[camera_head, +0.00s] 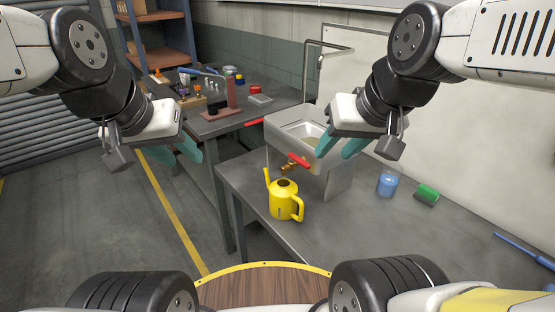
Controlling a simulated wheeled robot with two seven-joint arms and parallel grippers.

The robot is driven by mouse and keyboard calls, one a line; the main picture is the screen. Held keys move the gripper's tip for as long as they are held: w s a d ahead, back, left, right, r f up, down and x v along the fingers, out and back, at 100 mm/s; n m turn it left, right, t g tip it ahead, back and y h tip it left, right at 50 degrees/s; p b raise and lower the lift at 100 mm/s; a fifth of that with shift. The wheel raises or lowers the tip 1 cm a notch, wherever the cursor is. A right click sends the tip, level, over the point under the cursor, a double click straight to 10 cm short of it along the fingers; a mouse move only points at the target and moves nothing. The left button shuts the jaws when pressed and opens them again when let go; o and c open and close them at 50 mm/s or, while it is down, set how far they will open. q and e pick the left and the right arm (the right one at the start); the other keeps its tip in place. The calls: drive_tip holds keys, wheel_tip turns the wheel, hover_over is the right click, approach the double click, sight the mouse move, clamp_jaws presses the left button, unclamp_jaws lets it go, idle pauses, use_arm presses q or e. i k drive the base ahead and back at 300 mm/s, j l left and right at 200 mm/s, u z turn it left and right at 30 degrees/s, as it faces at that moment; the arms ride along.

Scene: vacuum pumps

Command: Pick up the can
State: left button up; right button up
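A yellow watering can (284,204) stands upright on the grey metal table (330,235), with its spout to the left and its handle to the right. My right gripper (340,149) is above and to the right of the can, in front of the sink. Its teal fingers are apart and nothing shows between them. My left gripper (175,157) hangs over the floor, left of the table and away from the can. Its teal fingers are also apart and empty.
A metal sink (279,132) with red-handled valves (298,160) stands just behind the can. A beaker of blue liquid (387,184) and a green object (427,194) are at right. A cluttered second table (221,124) is behind. The front tabletop is clear.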

sight(283, 199)
drive_tip(key=z, duration=3.6)
drive_tip(key=u, duration=2.45)
drive_tip(key=k+u, duration=0.25)
drive_tip(key=u, duration=0.25)
drive_tip(key=k+j+u, duration=0.1)
drive_tip(key=u, duration=0.4)
drive_tip(key=k+j, duration=0.2)
drive_tip(key=k, duration=0.1)
